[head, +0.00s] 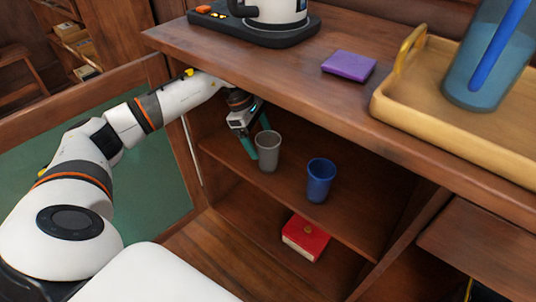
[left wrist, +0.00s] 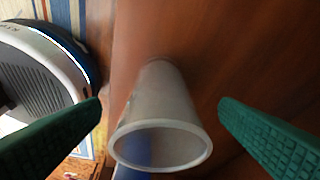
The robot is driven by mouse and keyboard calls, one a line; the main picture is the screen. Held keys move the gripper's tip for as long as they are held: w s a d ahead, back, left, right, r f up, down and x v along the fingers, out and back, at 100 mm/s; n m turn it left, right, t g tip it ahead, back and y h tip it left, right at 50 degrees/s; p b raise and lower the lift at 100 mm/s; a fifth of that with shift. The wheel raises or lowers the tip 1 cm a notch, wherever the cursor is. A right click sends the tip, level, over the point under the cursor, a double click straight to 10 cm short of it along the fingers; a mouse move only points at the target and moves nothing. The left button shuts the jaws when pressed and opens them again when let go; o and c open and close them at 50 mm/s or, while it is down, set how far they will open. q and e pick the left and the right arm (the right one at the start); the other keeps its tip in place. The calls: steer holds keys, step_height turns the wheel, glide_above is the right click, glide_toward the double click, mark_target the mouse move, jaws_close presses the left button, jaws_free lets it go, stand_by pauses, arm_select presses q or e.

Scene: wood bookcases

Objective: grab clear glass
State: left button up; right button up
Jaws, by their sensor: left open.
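The clear glass (head: 268,153), a greyish translucent tumbler, stands upright on the cabinet's upper inner shelf (head: 290,203). My left gripper (head: 256,136) reaches into the cabinet just left of and behind the glass, with its green fingers spread. In the left wrist view the glass (left wrist: 160,112) lies between the two open fingers (left wrist: 160,128), its rim toward the camera, with a gap on each side. Whether the fingertips pass around it is hard to tell. My right gripper is not in view.
A blue cup (head: 320,179) stands right of the glass on the same shelf. A red box (head: 305,238) sits on the lower shelf. The cabinet top (head: 300,62) hangs over the gripper. On it are a kettle (head: 275,12), a purple item (head: 349,66) and a wooden tray (head: 400,108) with a blue container (head: 487,60).

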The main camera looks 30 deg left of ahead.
mark_target(277, 162)
arm_select(q)
steer(key=shift+w+d+r, duration=0.1)
steer(key=shift+w+d, duration=0.1)
steer(key=shift+d, duration=0.75)
steer(key=b+x, duration=0.2)
steer(key=x, duration=0.1)
steer(key=shift+d+f, duration=0.1)
steer(key=shift+f, duration=0.1)
steer(key=shift+r, duration=0.15)
steer(key=c, duration=1.2)
steer(key=shift+r, duration=0.15)
